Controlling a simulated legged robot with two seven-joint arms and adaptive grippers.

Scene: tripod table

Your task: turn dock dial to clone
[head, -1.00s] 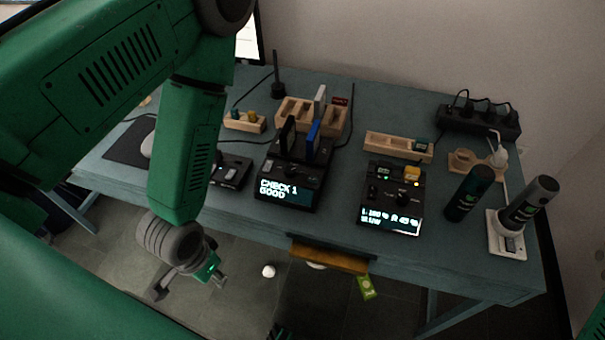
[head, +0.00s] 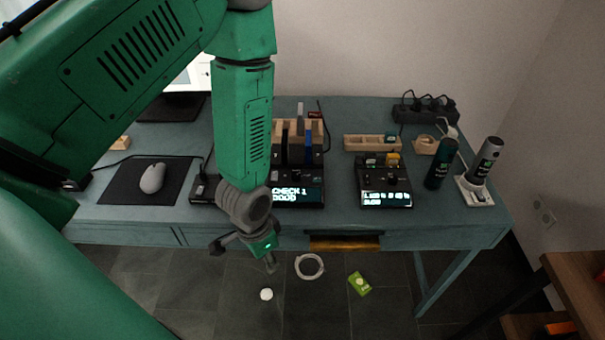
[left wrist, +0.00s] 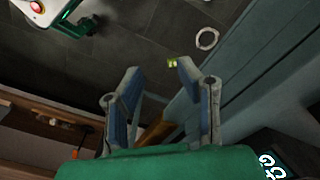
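The black dock (head: 312,172) stands on the blue-grey table. My right gripper is not in view.
A second black device with a lit screen (head: 386,199) stands right of the dock. A mouse (head: 152,178) lies on a dark mat to the left. Wooden holders, bottles and a power strip (head: 425,110) stand behind and right. An orange-brown drawer front (head: 344,243) juts below the table edge.

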